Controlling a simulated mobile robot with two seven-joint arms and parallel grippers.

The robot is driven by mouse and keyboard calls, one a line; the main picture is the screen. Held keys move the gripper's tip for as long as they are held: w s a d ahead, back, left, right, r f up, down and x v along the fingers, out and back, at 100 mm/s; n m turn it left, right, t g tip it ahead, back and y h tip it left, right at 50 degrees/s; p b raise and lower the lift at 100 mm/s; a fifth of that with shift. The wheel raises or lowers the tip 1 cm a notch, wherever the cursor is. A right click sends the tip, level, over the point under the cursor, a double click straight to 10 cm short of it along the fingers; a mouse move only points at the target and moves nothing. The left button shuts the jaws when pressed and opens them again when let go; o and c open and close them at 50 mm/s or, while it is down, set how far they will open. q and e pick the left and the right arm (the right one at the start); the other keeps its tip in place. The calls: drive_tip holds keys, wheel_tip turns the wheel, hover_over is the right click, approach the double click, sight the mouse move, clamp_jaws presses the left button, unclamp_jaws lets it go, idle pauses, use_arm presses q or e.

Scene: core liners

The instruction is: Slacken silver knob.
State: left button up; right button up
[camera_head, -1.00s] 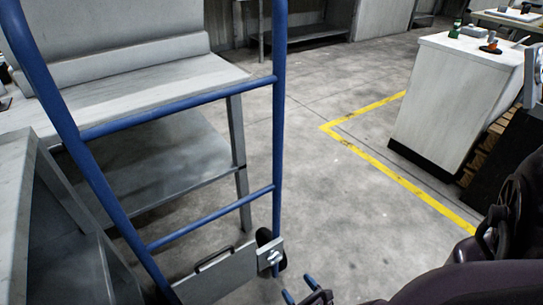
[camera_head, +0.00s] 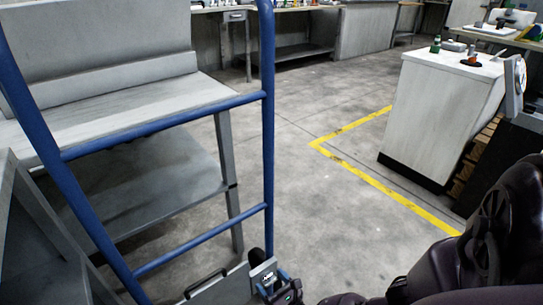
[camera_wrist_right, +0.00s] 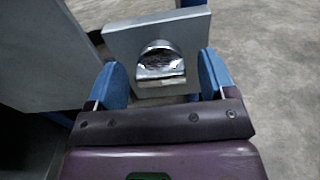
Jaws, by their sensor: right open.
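The silver knob (camera_wrist_right: 160,63) is a shiny rounded piece on a light grey plate (camera_wrist_right: 192,26), in the right wrist view. My right gripper (camera_wrist_right: 156,72) is open, with one blue finger on each side of the knob. Gaps show between the fingers and the knob, and I cannot tell how deep the fingers reach. In the head view my right gripper (camera_head: 278,287) is at the bottom centre, by the small plate (camera_head: 262,269) at the foot of the blue frame; the knob is hard to make out there. My left gripper is not in view.
A blue tubular frame (camera_head: 268,130) rises just left of the right gripper. A grey panel with a black handle (camera_head: 207,283) is beside it. A grey bench (camera_head: 140,104) stands behind the frame. A white cabinet (camera_head: 435,115) stands at right. The floor between is clear.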

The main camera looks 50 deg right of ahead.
drive_tip(key=c, duration=0.9)
drive_tip(key=shift+c, duration=0.2)
